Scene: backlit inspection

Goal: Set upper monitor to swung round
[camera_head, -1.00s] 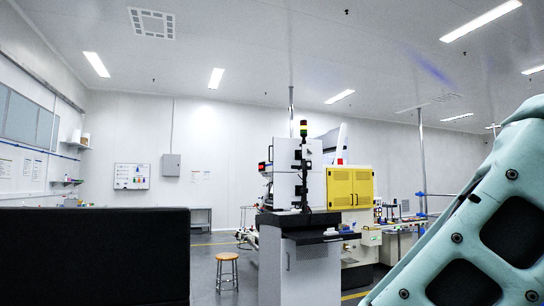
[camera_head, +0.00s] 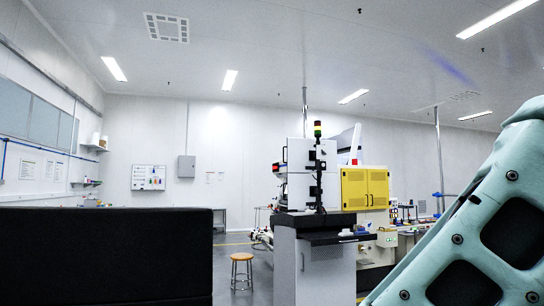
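A cabinet-like workstation (camera_head: 312,268) with a dark top stands right of centre. A black post (camera_head: 318,182) rises from it, with two white panels, one above the other, beside the post. The upper panel (camera_head: 298,152) looks like the upper monitor, seen from behind or edge-on; I cannot tell which way its screen faces. The lower panel (camera_head: 297,191) sits just under it. My gripper is out of view; only a teal link, likely my arm, fills the right edge.
A large black block (camera_head: 105,258) fills the near lower left. A wooden stool (camera_head: 242,268) stands left of the workstation. A yellow-doored machine (camera_head: 364,188) is behind it at right. Some grey floor shows around the stool.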

